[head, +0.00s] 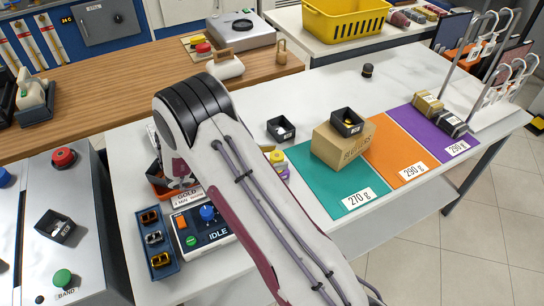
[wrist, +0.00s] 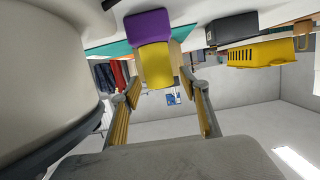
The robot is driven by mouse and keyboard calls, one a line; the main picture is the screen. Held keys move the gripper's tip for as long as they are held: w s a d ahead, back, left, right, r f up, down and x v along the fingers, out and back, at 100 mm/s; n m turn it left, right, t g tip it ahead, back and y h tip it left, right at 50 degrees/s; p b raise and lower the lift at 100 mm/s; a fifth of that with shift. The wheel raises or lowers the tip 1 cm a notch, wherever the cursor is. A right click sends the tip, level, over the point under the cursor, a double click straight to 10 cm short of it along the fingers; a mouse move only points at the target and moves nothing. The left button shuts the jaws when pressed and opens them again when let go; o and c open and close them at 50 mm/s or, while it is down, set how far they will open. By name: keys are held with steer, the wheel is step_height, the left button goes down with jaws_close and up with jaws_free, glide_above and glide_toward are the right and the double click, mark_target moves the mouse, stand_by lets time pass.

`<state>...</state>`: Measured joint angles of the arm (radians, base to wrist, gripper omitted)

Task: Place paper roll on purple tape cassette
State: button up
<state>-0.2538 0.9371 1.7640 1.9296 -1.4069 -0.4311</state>
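A purple piece (wrist: 149,29) and a yellow piece (wrist: 155,66) lie against each other in the wrist view, which looks upside down. In the head view the yellow piece (head: 276,156) sits on top of the purple one (head: 286,173), partly hidden by my arm. The purple piece looks like the tape cassette; I cannot tell whether the yellow piece is the paper roll. My gripper (wrist: 165,84) is open, its fingers apart on both sides of the yellow piece's near end, with gaps visible. In the head view my arm hides the fingers.
A cardboard box (head: 343,142) with a black tray (head: 347,122) on it stands on the teal mat (head: 318,190). Another black tray (head: 281,129) is close behind the stack.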

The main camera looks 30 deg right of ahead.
steer(key=shift+a+r, duration=0.1)
steer(key=shift+r, duration=0.05)
steer(key=v, duration=1.1)
steer(key=shift+a, duration=0.4)
steer(key=shift+r, duration=0.15)
